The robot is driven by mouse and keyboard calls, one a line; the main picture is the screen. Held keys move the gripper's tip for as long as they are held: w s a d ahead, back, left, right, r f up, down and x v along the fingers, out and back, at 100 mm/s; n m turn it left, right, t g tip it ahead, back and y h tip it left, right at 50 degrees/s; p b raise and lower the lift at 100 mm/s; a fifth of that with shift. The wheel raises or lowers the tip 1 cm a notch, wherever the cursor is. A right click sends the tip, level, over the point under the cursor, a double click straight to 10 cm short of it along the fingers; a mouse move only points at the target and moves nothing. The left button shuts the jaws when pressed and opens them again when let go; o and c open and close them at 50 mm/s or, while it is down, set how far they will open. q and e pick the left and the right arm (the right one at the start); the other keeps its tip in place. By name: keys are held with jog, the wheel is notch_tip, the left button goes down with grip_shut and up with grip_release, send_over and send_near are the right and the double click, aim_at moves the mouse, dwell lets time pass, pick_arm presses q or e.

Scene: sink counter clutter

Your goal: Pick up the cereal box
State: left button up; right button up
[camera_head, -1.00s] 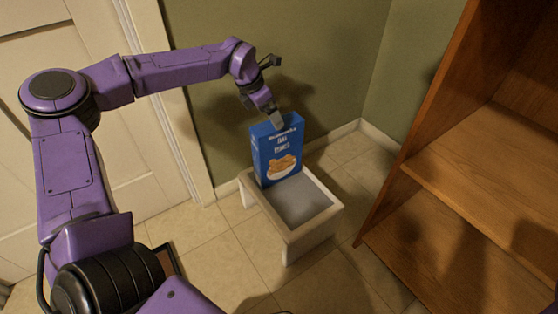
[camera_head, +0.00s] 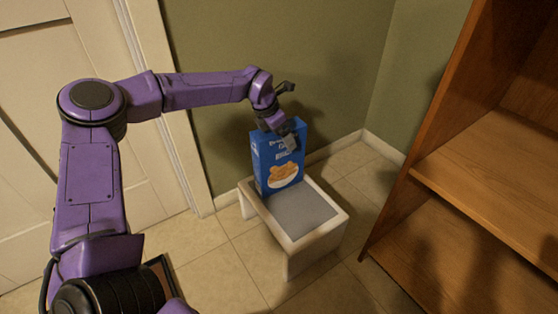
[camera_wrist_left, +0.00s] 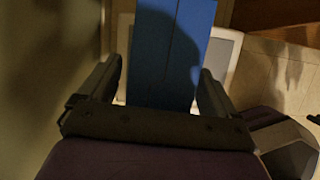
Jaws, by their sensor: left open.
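The blue cereal box (camera_head: 278,166) stands upright on the back part of a small white stool (camera_head: 297,236) with a grey top. Its front shows a bowl picture and white lettering. My left gripper (camera_head: 290,137) is at the top of the box and hides part of its upper front. In the left wrist view the box (camera_wrist_left: 172,50) lies between the two open fingers (camera_wrist_left: 160,85), with a finger on each side and gaps beside it. My right gripper is not in view.
A wooden shelf unit (camera_head: 480,170) stands at the right. A green wall (camera_head: 270,60) is close behind the stool, and a white door (camera_head: 70,110) is at the left. Tiled floor (camera_head: 220,265) is clear in front of the stool.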

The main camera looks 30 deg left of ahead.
pick_arm(q)
jog(key=shift+f, duration=0.25)
dwell(0.3)
grip_shut()
